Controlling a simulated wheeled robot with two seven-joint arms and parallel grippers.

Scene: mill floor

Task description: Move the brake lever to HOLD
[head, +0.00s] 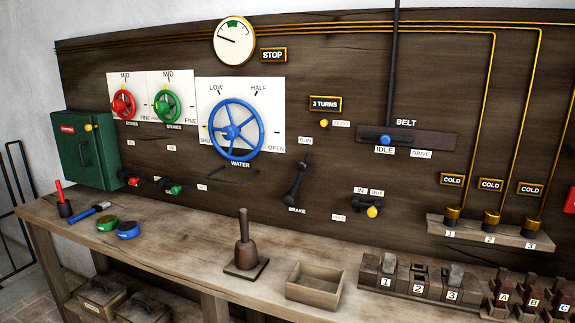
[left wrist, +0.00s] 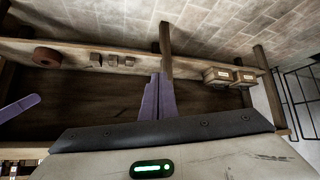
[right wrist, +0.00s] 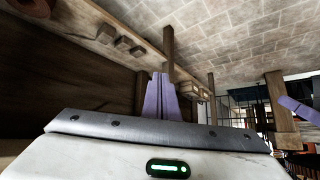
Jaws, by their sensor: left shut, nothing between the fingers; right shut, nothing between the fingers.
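The brake lever (head: 298,178) is a dark bar on the wooden panel above the BRAKE label (head: 297,210). It leans slightly right, with its upper end just under the RUN plate (head: 306,140). A small pale plate (head: 338,218) sits to its lower right; its word is too small to read surely. Neither gripper shows in the head view. My left gripper (left wrist: 157,97) has its purple fingers together and empty in the left wrist view. My right gripper (right wrist: 162,97) is likewise together and empty in the right wrist view. Neither wrist view shows the lever.
Right of the lever are an IN/OUT control with a yellow knob (head: 372,211) and the belt shifter's blue knob (head: 385,139). The blue water wheel (head: 233,129) is to its left. A wooden-handled stamp (head: 245,245) and an open wooden box (head: 315,285) stand on the bench.

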